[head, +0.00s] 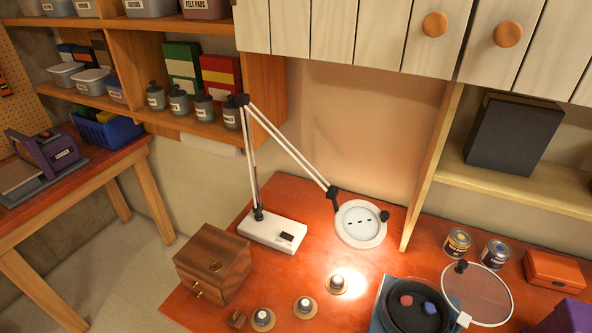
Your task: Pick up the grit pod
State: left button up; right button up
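No label that I can read says grit, so I cannot tell which thing is the grit pod. Small round grey-topped pieces on tan discs stand on the red-orange bench: a left one (262,318), a middle one (305,306) and a right one (337,283) under the lamp's light. A dark round tub (413,319) at the bottom edge holds a red lump (406,300) and a blue lump (430,308). Its clear round lid (478,296) appears tilted open to the right. Neither of my grippers is in view.
A white lamp (276,232) with a round head (361,224) rises mid-bench. A wooden box (213,262) stands left. Two tins (457,243) (495,252) and an orange case (554,270) are at right. Labelled grey canisters (203,107) line a shelf. Wooden cabinets (390,40) overhang the bench.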

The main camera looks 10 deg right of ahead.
aim_at(338, 281)
jog(key=z, duration=0.65)
jog(key=i, duration=0.45)
jog(key=j+z, duration=0.5)
jog(key=j, duration=0.15)
jog(key=k, duration=0.05)
